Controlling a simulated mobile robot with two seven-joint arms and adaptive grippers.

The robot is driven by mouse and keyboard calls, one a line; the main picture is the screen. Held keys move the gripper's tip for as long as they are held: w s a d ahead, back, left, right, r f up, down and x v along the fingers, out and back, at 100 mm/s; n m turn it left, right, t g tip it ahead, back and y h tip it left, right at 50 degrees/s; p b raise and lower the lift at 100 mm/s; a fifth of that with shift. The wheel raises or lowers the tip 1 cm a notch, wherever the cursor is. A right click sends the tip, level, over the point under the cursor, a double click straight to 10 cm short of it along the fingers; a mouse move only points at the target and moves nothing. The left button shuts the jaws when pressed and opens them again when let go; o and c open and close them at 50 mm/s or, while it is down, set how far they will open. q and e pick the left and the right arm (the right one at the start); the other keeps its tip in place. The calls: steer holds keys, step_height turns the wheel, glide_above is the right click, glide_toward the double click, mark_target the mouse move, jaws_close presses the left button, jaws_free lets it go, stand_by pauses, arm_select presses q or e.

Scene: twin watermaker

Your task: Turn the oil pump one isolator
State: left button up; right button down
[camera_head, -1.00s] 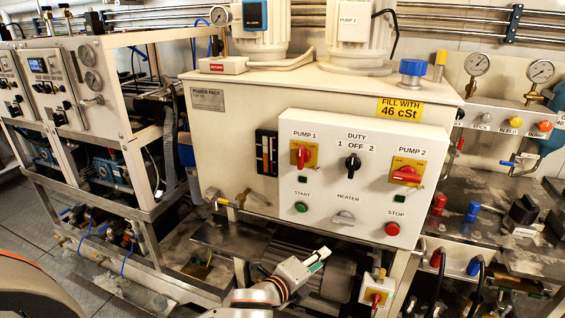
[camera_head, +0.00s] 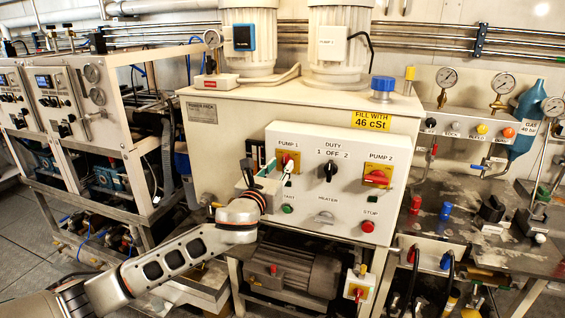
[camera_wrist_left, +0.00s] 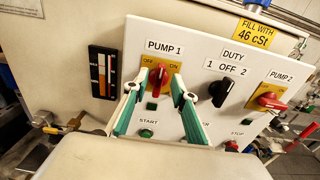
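The oil pump one isolator is a red handle on a yellow plate under the PUMP 1 label, in the head view (camera_head: 287,162) on the white control panel (camera_head: 340,145). In the left wrist view the isolator (camera_wrist_left: 158,78) shows its handle upright, between the OFF and ON markings. My left gripper (camera_head: 268,170) is in front of the panel's left part and partly covers the isolator's surroundings. In the left wrist view the left gripper (camera_wrist_left: 156,86) is open, its two green-lined fingers either side of the handle. I cannot tell whether they touch it. My right gripper is not in view.
The black DUTY switch (camera_head: 330,172) and the red PUMP 2 isolator (camera_head: 377,178) are to the right. A green START button (camera_head: 288,208) and red STOP button (camera_head: 368,226) sit below. A grey motor (camera_head: 293,270) lies under the panel.

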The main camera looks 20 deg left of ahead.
mark_target(284, 161)
arm_select(q)
steer(key=shift+w, duration=1.6)
jaws_close()
